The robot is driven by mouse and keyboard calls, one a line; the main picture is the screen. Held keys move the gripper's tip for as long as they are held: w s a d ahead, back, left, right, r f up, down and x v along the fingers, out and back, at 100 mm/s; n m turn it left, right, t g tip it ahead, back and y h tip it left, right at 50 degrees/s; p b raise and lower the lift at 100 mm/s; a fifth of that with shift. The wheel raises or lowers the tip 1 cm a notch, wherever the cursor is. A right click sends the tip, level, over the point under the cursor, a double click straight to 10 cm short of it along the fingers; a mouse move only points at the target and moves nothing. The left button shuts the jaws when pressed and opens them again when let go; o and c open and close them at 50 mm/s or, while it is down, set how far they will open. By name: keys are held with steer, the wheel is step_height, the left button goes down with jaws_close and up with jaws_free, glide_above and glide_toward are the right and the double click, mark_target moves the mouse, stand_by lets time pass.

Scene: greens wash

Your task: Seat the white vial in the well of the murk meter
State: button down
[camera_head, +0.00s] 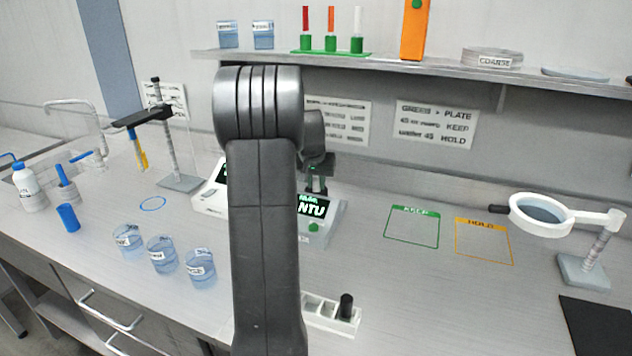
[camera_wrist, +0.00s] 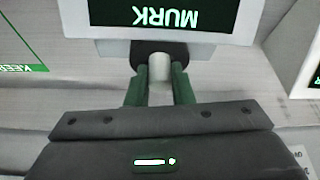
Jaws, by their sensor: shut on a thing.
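The white vial (camera_wrist: 160,67) shows in the wrist view, upper end between the two green fingers of my gripper (camera_wrist: 160,84). My gripper is shut on it. A dark round part (camera_wrist: 140,52), which looks like the well, lies right by the vial, just below the MURK panel of the murk meter (camera_wrist: 112,31). I cannot tell whether the vial is in the well or above it. In the head view my gripper (camera_head: 317,186) is over the murk meter (camera_head: 325,232), whose screen reads NTU. My arm hides the meter's left part, and the vial is not clear there.
A white rack (camera_head: 318,313) with a black vial (camera_head: 346,305) stands in front, partly behind my arm. Another white device (camera_head: 208,199) is left of the meter. Several beakers (camera_head: 162,254) stand at left. The green KEEP frame (camera_head: 413,228) and orange HOLD frame (camera_head: 483,241) are empty.

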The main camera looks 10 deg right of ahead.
steer(key=shift+s+f, duration=0.2)
steer(key=shift+f, duration=0.45)
steer(key=c, duration=1.3)
jaws_free()
steer(key=shift+a+f, duration=0.1)
steer(key=shift+c, duration=0.2)
steer(key=shift+o, duration=0.2)
steer(key=shift+r, duration=0.75)
steer(key=v, duration=1.2)
steer(key=shift+w+r, duration=0.15)
steer(key=shift+w, duration=0.1)
steer(key=shift+d, duration=0.2)
steer(key=x, duration=1.1)
steer(key=shift+f, duration=0.3)
steer(key=shift+w+f, duration=0.15)
steer(key=shift+f, duration=0.2)
